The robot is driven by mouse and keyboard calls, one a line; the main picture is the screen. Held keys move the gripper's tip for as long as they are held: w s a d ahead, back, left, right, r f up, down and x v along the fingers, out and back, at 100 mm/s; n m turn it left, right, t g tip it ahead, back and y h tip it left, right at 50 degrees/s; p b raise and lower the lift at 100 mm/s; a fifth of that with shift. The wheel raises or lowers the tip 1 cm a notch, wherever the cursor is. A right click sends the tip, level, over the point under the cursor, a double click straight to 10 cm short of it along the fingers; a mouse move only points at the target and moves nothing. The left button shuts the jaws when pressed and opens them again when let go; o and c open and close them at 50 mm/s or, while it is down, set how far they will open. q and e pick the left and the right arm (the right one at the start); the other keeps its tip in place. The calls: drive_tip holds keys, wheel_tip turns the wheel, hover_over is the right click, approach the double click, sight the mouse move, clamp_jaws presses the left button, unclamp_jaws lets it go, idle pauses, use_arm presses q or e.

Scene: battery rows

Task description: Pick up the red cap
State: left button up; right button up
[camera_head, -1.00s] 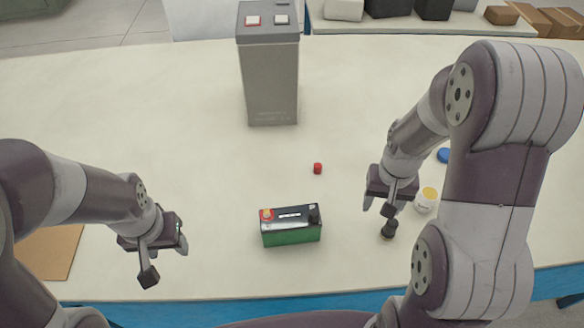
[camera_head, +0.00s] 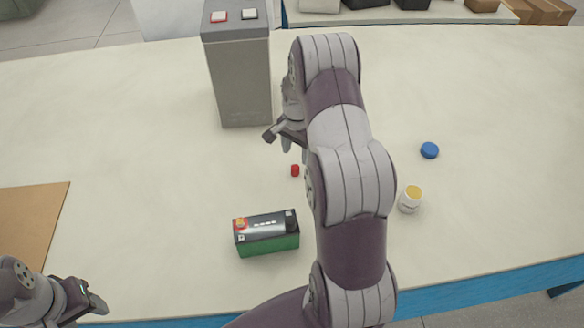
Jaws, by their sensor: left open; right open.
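The small red cap (camera_head: 295,170) stands on the white table, just left of my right arm and below the grey box. My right gripper (camera_head: 277,143) is open above and slightly left of the red cap in the picture. It is apart from the cap, and my arm hides part of the gripper. My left gripper (camera_head: 92,301) is at the lower left, open and far from the cap.
A green and black battery (camera_head: 268,239) lies in front of the cap. A tall grey box (camera_head: 240,80) with a red and a white button stands behind. A blue cap (camera_head: 429,150) and a white jar with a yellow top (camera_head: 410,200) are at right. A brown board (camera_head: 30,215) lies left.

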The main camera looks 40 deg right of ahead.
sight(295, 167)
drive_tip(key=shift+w+f, duration=0.1)
drive_tip(key=shift+f, duration=0.6)
wheel_tip(295, 167, down, 5)
drive_tip(key=shift+a+p, duration=0.15)
drive_tip(key=shift+p, duration=0.5)
drive_tip(key=shift+f, duration=0.4)
drive_tip(key=shift+r, duration=0.1)
clamp_jaws()
